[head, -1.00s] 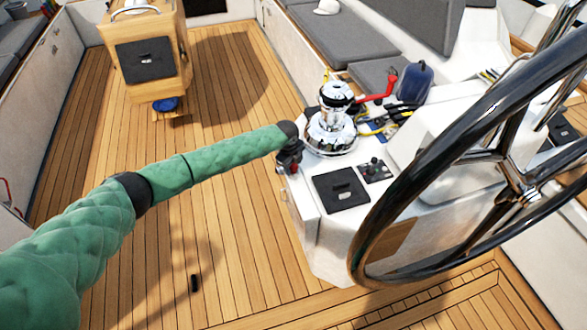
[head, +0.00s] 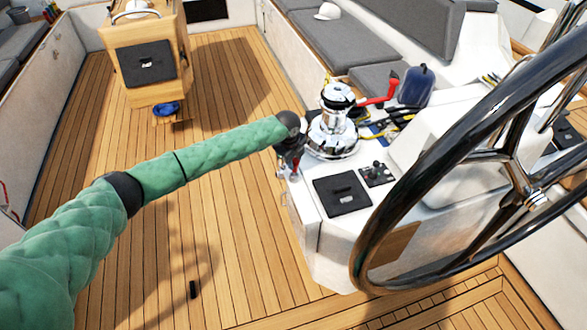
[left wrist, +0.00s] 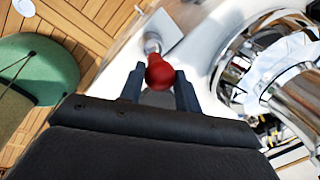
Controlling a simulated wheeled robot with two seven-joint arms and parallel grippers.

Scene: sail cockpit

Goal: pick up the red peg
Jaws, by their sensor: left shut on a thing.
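The red peg has a round red head (left wrist: 160,72) and a metal shank beyond it in the left wrist view. In the head view a small bit of red on the peg (head: 295,163) shows just below my left wrist. My left gripper (left wrist: 159,84) is shut on the red head, with a dark finger on each side. In the head view my left gripper (head: 287,156) is at the left edge of the white console (head: 310,222), beside the chrome winch (head: 332,140). My right gripper is not in view.
A large dark steering wheel (head: 372,205) stands close on the right. A winch handle with a red grip (head: 378,100), a blue bag (head: 416,86) and tools lie behind the winch. A black hatch (head: 341,194) is on the console. The wooden deck (head: 235,240) is mostly clear.

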